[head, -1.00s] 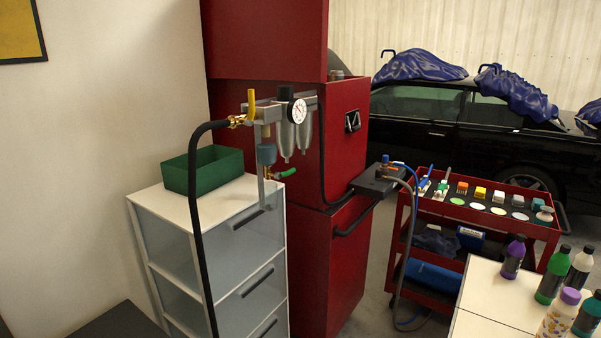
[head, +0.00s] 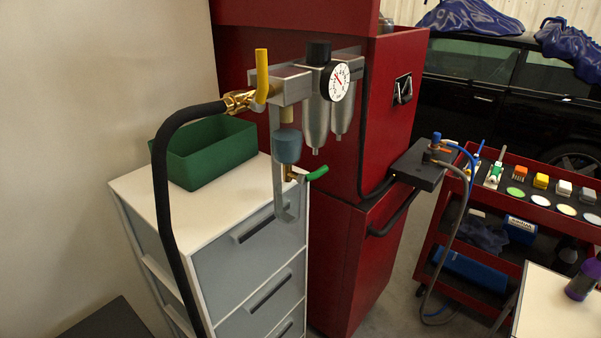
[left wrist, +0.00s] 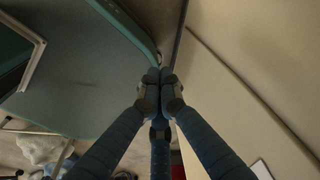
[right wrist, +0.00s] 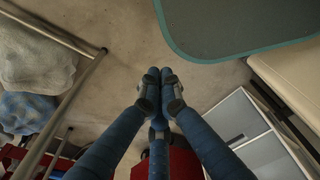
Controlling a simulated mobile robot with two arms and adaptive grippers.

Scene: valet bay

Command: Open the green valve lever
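The green valve lever (head: 318,173) is in the head view, on a small brass valve (head: 292,174) low on the air filter unit (head: 300,88). It points right and slightly up, in front of the red cabinet. My left gripper (left wrist: 158,76) shows only in the left wrist view, with its blue fingers drawn together and nothing visible between them. My right gripper (right wrist: 159,72) shows only in the right wrist view, also with its fingertips together and empty. Neither gripper shows in the head view, and both appear away from the lever.
A yellow lever (head: 262,75), a black hose (head: 165,200) and a pressure gauge (head: 339,81) are on the same unit. A green bin (head: 210,155) sits on the drawer cabinet (head: 245,240) below. A red cabinet (head: 345,240) stands behind, and a red cart (head: 480,225) stands right.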

